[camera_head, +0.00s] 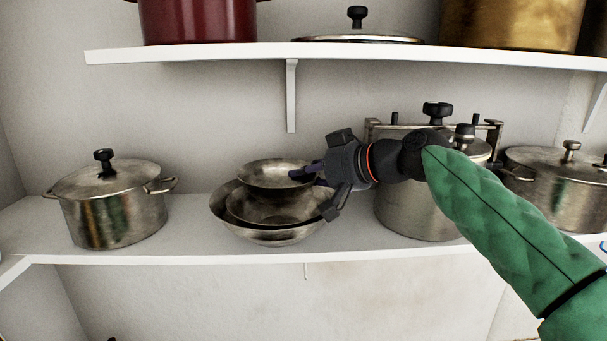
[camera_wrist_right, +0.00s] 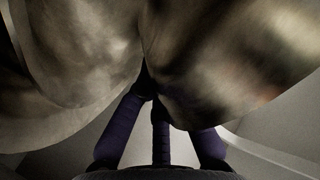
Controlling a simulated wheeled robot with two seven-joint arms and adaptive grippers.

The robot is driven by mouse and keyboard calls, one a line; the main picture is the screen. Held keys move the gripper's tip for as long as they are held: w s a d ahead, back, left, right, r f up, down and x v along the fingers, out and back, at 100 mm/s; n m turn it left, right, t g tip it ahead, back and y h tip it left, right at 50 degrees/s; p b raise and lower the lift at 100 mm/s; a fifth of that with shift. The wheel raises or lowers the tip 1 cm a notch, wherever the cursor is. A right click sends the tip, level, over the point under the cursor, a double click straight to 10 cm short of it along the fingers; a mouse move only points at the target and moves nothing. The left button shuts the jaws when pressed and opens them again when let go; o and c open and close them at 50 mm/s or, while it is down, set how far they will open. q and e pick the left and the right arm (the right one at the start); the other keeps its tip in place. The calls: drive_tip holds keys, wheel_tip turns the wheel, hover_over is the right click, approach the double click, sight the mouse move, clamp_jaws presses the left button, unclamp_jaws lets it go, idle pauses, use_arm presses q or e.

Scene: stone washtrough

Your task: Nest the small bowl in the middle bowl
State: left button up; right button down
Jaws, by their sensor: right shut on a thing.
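The small metal bowl (camera_head: 272,174) is gripped at its right rim by my right gripper (camera_head: 308,173), which is shut on it. It sits above the back part of the middle bowl (camera_head: 268,213), roughly level; I cannot tell whether they touch. The middle bowl rests inside a larger bowl (camera_head: 221,211) on the shelf. In the right wrist view, my purple fingers (camera_wrist_right: 150,105) meet worn metal surfaces that fill the upper part; I cannot tell which bowl each belongs to. My left gripper is not in view.
A lidded pot (camera_head: 112,215) stands left of the bowls on the white shelf (camera_head: 190,246). A large clamped pot (camera_head: 402,205) is close behind my right gripper, with another pot (camera_head: 560,190) further right. An upper shelf (camera_head: 230,54) runs overhead.

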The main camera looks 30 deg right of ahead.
idle(0.3)
drive_tip(key=c, duration=0.8)
unclamp_jaws()
drive_tip(key=shift+c, duration=0.2)
drive_tip(key=shift+r, duration=0.1)
drive_tip(key=shift+r+p, duration=1.05)
drive_tip(key=shift+r, duration=0.35)
drive_tip(key=shift+s, duration=0.15)
drive_tip(key=shift+b+v, duration=0.65)
drive_tip(key=shift+v, duration=2.75)
